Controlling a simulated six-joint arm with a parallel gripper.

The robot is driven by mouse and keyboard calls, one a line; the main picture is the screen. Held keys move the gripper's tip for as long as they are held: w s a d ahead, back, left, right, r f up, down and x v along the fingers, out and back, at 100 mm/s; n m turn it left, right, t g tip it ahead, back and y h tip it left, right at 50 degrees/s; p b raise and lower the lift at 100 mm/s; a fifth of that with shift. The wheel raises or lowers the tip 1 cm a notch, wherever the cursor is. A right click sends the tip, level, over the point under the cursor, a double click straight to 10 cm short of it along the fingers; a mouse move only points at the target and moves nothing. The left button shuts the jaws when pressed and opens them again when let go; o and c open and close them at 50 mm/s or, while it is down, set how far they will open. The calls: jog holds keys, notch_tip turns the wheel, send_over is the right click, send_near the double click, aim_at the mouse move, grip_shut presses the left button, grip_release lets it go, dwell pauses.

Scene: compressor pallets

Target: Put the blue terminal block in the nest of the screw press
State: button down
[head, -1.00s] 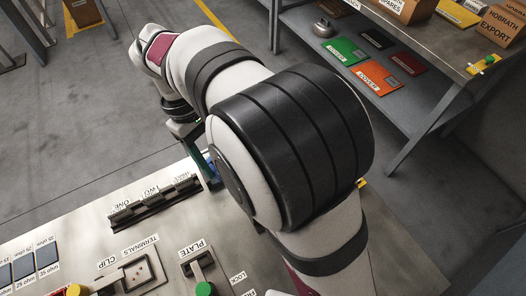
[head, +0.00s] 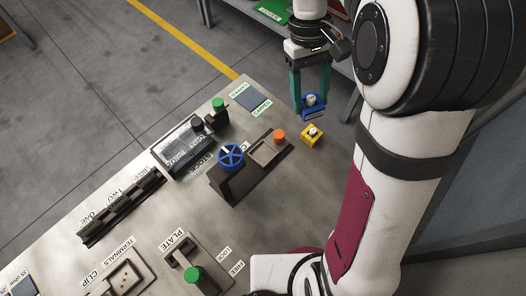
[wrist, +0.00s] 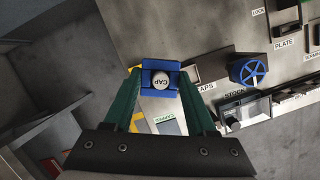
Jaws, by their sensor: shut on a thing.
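My gripper (head: 312,96) has teal fingers and is shut on the blue terminal block (head: 314,113). A round grey-white piece sits on the block; in the wrist view the block (wrist: 147,66) shows between the fingertips, and the round piece reads "CAP". The gripper points down near the bench's far right end, beyond the screw press and close above a yellow block. The screw press has a blue handwheel (head: 231,157) on a dark body (head: 240,185); the handwheel is also in the wrist view (wrist: 248,70). I cannot clearly make out the press's nest.
An orange knob (head: 279,135) stands beside the press. A clear-lidded stock box (head: 183,148), a green button (head: 218,104) and a dark rail (head: 120,210) are farther left.

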jog(key=s+d+f+n, duration=0.25)
jog(key=f+n, duration=0.25)
jog(key=f, duration=0.4)
send_over(265, 156)
jog(key=shift+t+h, duration=0.4)
jog(key=f, duration=0.4)
jog(key=w+f, duration=0.1)
jog(key=f, duration=0.1)
jog(key=shift+a+f, duration=0.35)
jog(key=shift+f, duration=2)
jog(key=c, duration=0.5)
grip_release()
jog(key=shift+f, duration=0.1)
